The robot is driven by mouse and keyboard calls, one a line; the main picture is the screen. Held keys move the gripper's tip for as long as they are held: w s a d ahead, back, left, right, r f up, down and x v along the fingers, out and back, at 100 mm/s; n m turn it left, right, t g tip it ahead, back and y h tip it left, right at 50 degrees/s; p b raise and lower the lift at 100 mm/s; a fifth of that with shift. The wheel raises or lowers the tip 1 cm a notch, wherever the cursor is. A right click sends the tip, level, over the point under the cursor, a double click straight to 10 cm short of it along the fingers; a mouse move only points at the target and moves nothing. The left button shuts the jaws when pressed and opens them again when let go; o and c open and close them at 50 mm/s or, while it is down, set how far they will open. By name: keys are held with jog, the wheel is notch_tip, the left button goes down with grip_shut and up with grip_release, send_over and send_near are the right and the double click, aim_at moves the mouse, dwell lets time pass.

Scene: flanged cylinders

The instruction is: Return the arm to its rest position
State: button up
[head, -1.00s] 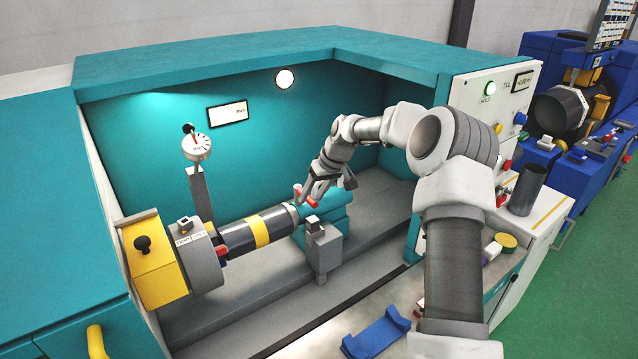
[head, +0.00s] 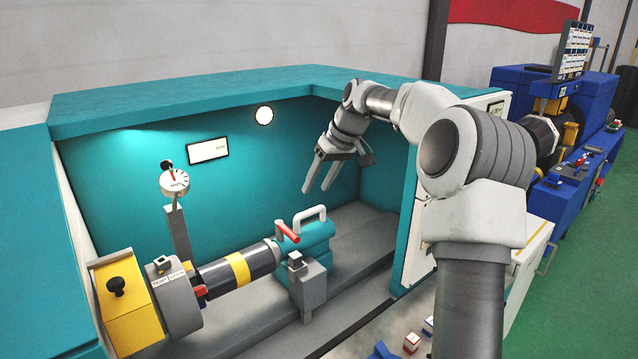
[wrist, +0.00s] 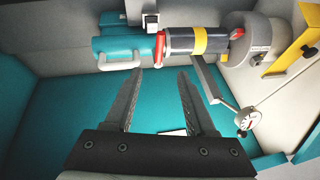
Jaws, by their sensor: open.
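My gripper (head: 322,174) is open and empty. In the head view it hangs in the air inside the teal machine enclosure, above and to the right of the red lever (head: 287,232), and touches nothing. In the wrist view its two fingers (wrist: 162,75) are spread with a clear gap between them. A dark flanged cylinder with a yellow band (head: 237,268) lies between the grey chuck (head: 177,296) and the teal tailstock (head: 312,241). The wrist view also shows the cylinder (wrist: 198,41) and the tailstock (wrist: 122,48).
A dial gauge (head: 174,182) stands on a post behind the chuck. Small red-and-white blocks (head: 411,342) lie on the front bench. A blue machine (head: 560,190) stands at the right.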

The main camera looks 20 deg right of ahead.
dwell(0.4)
jog(key=s+a+r+h, duration=0.2)
jog(key=s+a+r, duration=0.1)
jog(key=s+a, duration=0.55)
jog(key=s+a+r+h, duration=0.1)
jog(key=s+a+r, duration=0.2)
jog(key=s+a, duration=0.55)
jog(key=s+d+f+m+t, duration=0.1)
jog(key=s+d+f, duration=0.1)
jog(key=s, duration=0.8)
jog(key=s+d+f+m, duration=0.1)
jog(key=s+d+f, duration=0.2)
jog(key=s, duration=0.7)
jog(key=shift+s+f+m+t, duration=0.15)
jog(key=shift+f+m+t, duration=0.25)
jog(key=shift+f, duration=0.35)
